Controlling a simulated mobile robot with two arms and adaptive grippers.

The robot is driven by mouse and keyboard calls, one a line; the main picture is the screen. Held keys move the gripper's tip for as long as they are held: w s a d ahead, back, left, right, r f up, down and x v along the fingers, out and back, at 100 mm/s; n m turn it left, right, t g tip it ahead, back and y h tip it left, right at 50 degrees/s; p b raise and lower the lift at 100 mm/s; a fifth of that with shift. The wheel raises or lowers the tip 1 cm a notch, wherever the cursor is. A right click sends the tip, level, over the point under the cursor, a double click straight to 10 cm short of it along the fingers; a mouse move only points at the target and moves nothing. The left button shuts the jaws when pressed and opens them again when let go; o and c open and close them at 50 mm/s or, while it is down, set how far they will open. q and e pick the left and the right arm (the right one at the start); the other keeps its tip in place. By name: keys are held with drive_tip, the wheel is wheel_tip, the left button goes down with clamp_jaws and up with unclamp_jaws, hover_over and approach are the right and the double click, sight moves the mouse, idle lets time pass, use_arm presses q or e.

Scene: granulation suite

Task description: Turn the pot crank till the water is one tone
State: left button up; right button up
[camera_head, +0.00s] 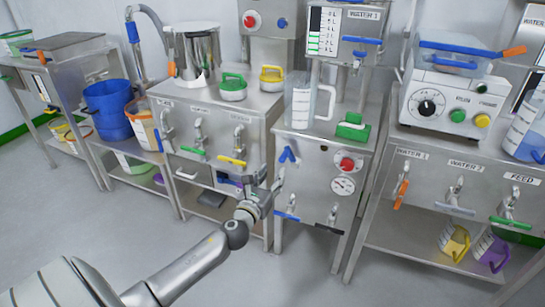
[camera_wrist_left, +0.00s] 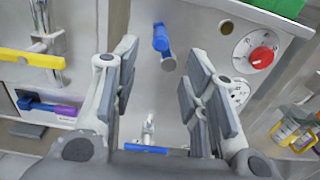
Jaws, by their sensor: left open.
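A steel pot (camera_head: 198,52) stands on the left steel bench, with a thin upright post and an orange piece (camera_head: 171,69) at its left side. I cannot make out a crank for certain, and the water inside is hidden. My left gripper (camera_head: 262,188) is in front of the gap between the left bench and the middle cabinet, well below and right of the pot. In the left wrist view it (camera_wrist_left: 164,62) is open and empty, its fingers spread before the cabinet front. A blue handle (camera_wrist_left: 160,37) shows between and beyond them. My right gripper is out of view.
The middle cabinet (camera_head: 311,170) carries a red knob (camera_head: 347,163), a gauge (camera_head: 343,185) and blue-handled taps. The left bench has several projecting taps. Open floor lies in front.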

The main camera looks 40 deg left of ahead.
sight(281, 161)
use_arm(q)
drive_tip(key=b+x, duration=0.2)
drive_tip(key=x, duration=0.8)
drive_tip(key=shift+w+a, duration=0.1)
drive_tip(key=shift+w, duration=0.25)
clamp_jaws()
